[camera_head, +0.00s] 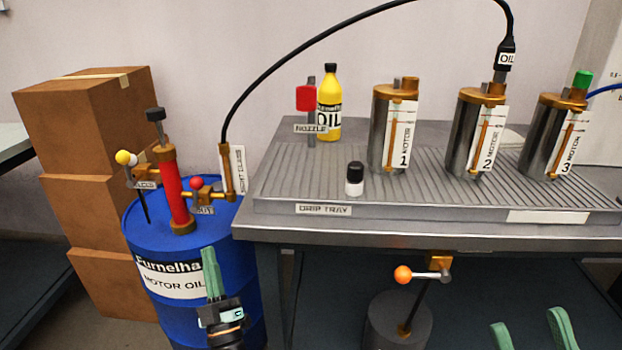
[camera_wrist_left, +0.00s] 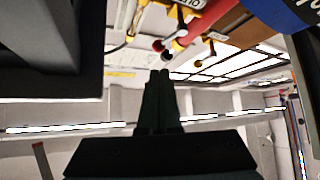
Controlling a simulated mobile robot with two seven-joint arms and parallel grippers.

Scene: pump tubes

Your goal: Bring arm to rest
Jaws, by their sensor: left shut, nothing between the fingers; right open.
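My left gripper (camera_head: 209,252) is shut and empty, its green fingers pointing up in front of the blue oil drum (camera_head: 215,225). In the left wrist view its closed fingers (camera_wrist_left: 160,74) point up the picture with nothing between them. My right gripper (camera_head: 527,318) shows only its two green fingertips at the bottom right of the head view. They stand wide apart with nothing between them, in front of the space under the bench. The rest of the right gripper is out of the picture.
The metal bench (camera_head: 400,238) holds a drip tray (camera_head: 400,207), three motors, a yellow oil bottle (camera_head: 329,110) and a small black-capped bottle (camera_head: 355,178). A black hose (camera_head: 300,55) arches from the red drum pump (camera_head: 172,190) to motor 2 (camera_head: 470,135). Cardboard boxes (camera_head: 80,180) stand left.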

